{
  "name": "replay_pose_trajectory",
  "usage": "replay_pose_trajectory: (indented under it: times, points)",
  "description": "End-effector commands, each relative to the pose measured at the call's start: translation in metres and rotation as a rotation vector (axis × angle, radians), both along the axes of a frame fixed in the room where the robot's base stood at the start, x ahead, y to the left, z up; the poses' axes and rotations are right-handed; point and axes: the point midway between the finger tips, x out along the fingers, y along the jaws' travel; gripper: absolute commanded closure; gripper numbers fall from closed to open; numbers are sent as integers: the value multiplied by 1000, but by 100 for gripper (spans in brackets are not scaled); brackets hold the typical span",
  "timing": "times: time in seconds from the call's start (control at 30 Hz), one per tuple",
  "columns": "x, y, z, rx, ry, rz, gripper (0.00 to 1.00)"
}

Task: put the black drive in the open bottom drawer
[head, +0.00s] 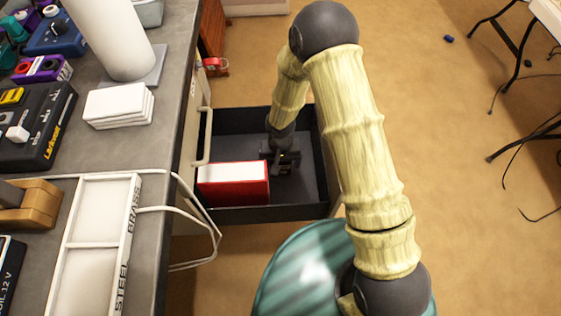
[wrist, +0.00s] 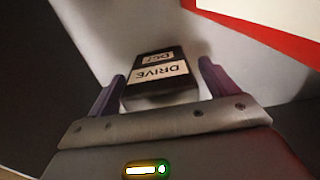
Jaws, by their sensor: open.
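The black drive (wrist: 160,84) shows in the wrist view, a small dark block with a white label reading DRIVE. It lies between the two fingers of my gripper (wrist: 163,74), which are open with a gap showing on each side of it. The open bottom drawer (head: 262,213) is dark with a grey floor, and my gripper (head: 281,163) reaches down inside it. The drive appears to rest on the drawer floor (wrist: 110,35). In the head view my gripper hides the drive.
A red box with a white top (head: 233,184) stands in the drawer, left of my gripper; its edge also shows in the wrist view (wrist: 285,38). The grey workbench (head: 165,120) with pedals, a tray and white blocks runs along the left. White cables hang by the drawer.

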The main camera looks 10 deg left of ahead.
Motion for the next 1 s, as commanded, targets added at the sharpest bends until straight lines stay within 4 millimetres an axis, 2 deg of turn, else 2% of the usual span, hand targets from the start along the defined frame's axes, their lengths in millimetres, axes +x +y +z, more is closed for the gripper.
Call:
replay_pose_trajectory:
  times: [0.13,0.27,0.6,0.7,0.83,1.0]
  points:
    - [0,0,10,0,-1,-1,15]
    - [1,0,30,2,-3,-1,15]
    - [1,0,97,3,-2,-1,15]
    - [1,0,112,1,-2,-1,15]
    - [0,0,122,0,-1,-1,15]
    - [0,0,123,0,1,0,15]
